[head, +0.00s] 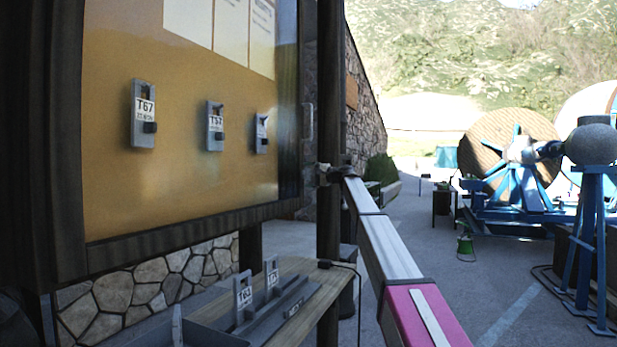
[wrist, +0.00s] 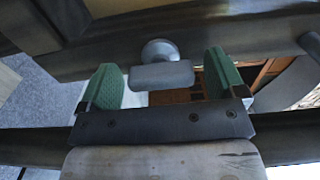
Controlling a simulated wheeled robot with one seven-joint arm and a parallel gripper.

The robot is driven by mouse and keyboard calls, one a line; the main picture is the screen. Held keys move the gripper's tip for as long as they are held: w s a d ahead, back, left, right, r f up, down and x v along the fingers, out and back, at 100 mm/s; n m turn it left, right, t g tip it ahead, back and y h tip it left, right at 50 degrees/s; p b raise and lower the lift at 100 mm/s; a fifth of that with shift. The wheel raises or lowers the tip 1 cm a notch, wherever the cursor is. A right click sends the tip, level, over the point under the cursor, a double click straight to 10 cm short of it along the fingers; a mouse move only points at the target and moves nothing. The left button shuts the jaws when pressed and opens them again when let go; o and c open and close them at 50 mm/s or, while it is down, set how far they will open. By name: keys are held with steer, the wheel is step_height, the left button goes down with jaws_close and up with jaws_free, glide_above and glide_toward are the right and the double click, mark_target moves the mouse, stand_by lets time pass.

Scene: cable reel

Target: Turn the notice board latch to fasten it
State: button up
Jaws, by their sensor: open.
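The notice board (head: 180,190) fills the left of the head view, with a yellow-brown panel in a dark frame. In the wrist view, the grey latch (wrist: 162,76), a flat bar on a round base, sits on the dark frame. My gripper (wrist: 161,66) is open, with one green finger on each side of the latch bar and visible gaps between. The bar lies roughly crosswise between the fingers. In the head view my gripper (head: 328,174) is small beside the dark post at the board's right edge; the latch cannot be made out there.
Three grey tags hang on the board, one being the T67 tag (head: 143,115). A bench (head: 320,290) below holds a grey tray with upright tags. Blue reel stands and a large wooden reel (head: 508,140) stand to the right. Paved ground between is mostly clear.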

steer(key=v, duration=1)
steer(key=shift+d, duration=0.25)
steer(key=shift+s, duration=0.15)
